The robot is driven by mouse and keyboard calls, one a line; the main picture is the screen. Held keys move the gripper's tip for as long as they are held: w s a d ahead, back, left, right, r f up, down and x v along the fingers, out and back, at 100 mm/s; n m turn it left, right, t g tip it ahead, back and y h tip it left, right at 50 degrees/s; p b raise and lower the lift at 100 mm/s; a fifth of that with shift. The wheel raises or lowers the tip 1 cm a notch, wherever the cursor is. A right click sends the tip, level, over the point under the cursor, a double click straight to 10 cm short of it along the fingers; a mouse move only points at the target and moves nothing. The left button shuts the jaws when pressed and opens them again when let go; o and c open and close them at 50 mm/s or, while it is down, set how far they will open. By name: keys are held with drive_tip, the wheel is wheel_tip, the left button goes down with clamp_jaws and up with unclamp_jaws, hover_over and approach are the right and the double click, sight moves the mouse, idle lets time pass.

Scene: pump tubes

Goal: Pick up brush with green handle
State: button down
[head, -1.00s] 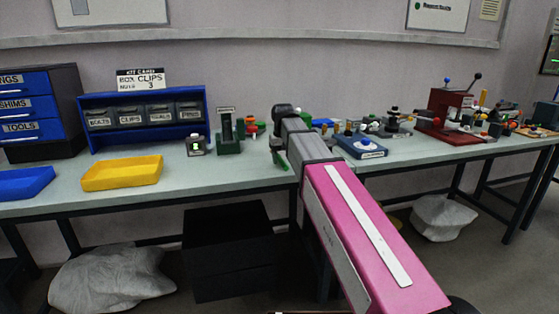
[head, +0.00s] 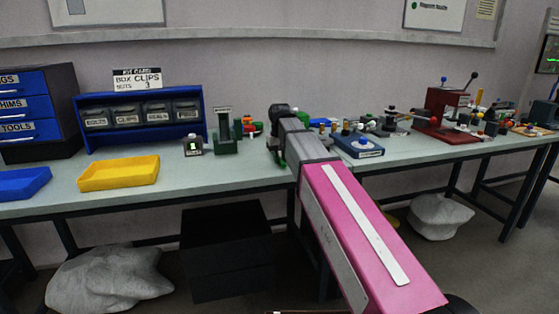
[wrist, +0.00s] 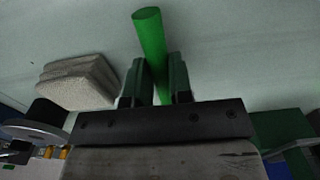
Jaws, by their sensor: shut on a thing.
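The brush's green handle (wrist: 149,35) shows in the wrist view, standing out between the two fingers of my gripper (wrist: 156,80). The fingers are shut on it from both sides. The rest of the brush is hidden behind the gripper body, so I cannot see its bristles. In the head view my gripper (head: 276,147) is over the workbench, right of the dark green stand, and the brush is mostly hidden there by my wrist.
A grey stacked block (wrist: 77,82) lies left of the fingers in the wrist view. On the bench (head: 230,173) are a green stand (head: 224,140), a yellow tray (head: 118,174), a blue rack (head: 85,126) and a blue-based device (head: 357,147). The front bench strip has free room.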

drive_tip(key=r, duration=0.4)
drive_tip(key=shift+s+a, duration=0.1)
drive_tip(key=shift+a, duration=0.15)
drive_tip(key=s+a+r, duration=0.5)
drive_tip(key=a+r, duration=0.1)
drive_tip(key=a, duration=0.3)
drive_tip(key=shift+s+a+r, duration=0.15)
drive_tip(key=shift+a, duration=0.25)
